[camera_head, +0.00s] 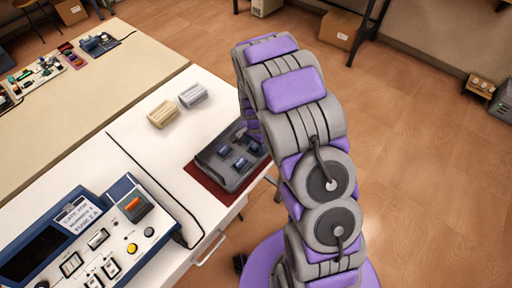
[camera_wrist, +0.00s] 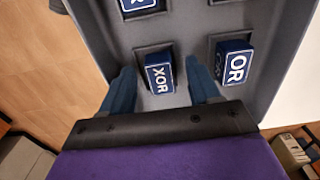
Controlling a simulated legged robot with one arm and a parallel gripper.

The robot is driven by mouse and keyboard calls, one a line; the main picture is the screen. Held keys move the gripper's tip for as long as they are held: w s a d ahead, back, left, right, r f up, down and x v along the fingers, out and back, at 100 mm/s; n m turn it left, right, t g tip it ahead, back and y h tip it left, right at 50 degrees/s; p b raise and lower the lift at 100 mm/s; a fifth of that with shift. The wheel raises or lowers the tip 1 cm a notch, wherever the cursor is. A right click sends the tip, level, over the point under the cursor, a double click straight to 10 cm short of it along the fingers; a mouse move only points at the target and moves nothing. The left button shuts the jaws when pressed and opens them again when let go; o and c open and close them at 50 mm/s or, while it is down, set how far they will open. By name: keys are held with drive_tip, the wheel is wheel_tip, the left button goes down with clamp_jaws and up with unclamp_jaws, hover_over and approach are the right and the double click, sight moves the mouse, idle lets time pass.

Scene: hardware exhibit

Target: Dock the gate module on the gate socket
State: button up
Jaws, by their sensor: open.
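Blue gate modules with white lettering sit in recesses of a grey tray (camera_head: 203,156). In the wrist view, the module marked XOR (camera_wrist: 160,79) lies between the two blue fingers of my gripper (camera_wrist: 159,68), which is open with gaps showing beside the module. The OR module (camera_wrist: 235,64) is just right of the right finger. A third module (camera_wrist: 138,6) is cut off at the top edge. In the head view, my arm hides part of the tray's right side. A console (camera_head: 90,235) stands at lower left with a raised orange-windowed block (camera_head: 135,207); I cannot tell which part is the gate socket.
The tray rests on a dark red mat (camera_head: 206,187) at the white table's right edge. A beige ribbed block (camera_head: 163,114) and a grey ribbed block (camera_head: 193,95) lie behind it. A black cable (camera_head: 160,187) runs beside the console. White tabletop between console and tray is mostly clear.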

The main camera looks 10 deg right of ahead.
drive_tip(key=shift+a+f, duration=0.1)
drive_tip(key=shift+c, duration=0.2)
clamp_jaws()
idle(0.5)
